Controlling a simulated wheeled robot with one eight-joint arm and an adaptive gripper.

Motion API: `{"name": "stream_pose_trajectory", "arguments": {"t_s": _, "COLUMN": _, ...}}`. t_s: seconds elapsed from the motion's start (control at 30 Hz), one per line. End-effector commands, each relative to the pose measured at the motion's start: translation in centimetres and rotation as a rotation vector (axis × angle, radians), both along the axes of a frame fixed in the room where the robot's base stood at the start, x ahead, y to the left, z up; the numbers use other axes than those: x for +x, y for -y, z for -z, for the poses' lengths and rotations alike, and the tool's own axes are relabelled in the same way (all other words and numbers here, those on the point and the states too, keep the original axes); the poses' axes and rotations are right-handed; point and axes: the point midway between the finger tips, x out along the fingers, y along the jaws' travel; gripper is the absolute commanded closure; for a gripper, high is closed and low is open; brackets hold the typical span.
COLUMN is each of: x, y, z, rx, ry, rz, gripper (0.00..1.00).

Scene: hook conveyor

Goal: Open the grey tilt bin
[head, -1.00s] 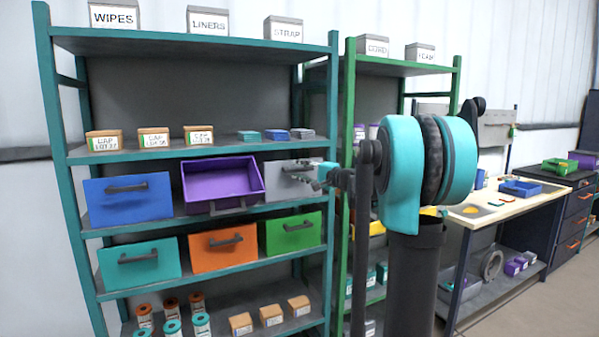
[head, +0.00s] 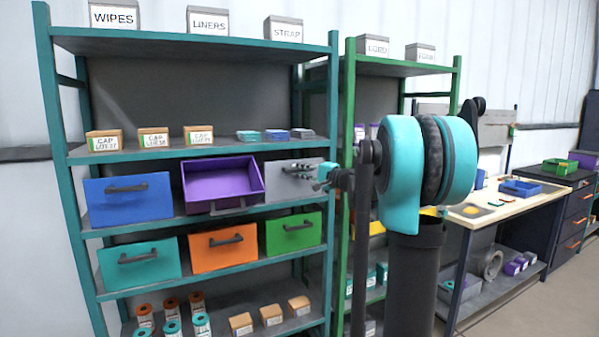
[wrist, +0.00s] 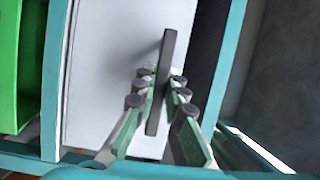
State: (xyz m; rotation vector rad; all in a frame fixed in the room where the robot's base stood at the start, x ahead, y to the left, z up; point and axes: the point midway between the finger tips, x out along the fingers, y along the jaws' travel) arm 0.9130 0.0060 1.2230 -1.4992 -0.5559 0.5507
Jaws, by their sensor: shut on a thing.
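The grey tilt bin (head: 281,187) sits at the right end of the teal rack's upper bin row. Its front looks closed, and my gripper partly covers it in the head view. In the wrist view the bin's pale front (wrist: 105,70) fills the middle, with a dark bar handle (wrist: 167,55) standing out from it. My gripper (wrist: 160,82) has its fingers on both sides of this handle and is shut on it. In the head view my gripper (head: 308,171) is at the bin's front.
An open purple bin (head: 222,185) is directly left of the grey bin. A blue bin (head: 128,198) is farther left. Teal, orange and green (head: 293,233) bins stand below. The rack's teal post (head: 332,130) is close on the right, beside a green rack (head: 347,200).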

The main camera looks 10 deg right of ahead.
Motion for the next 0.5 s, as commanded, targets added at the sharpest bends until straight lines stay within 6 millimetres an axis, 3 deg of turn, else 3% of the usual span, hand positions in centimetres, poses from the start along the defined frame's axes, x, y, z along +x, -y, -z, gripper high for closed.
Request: {"name": "stream_pose_trajectory", "arguments": {"t_s": 0.5, "x": -1.7, "y": 0.6, "z": 0.8, "rx": 0.046, "ry": 0.141, "rz": 0.002, "gripper": 1.00}}
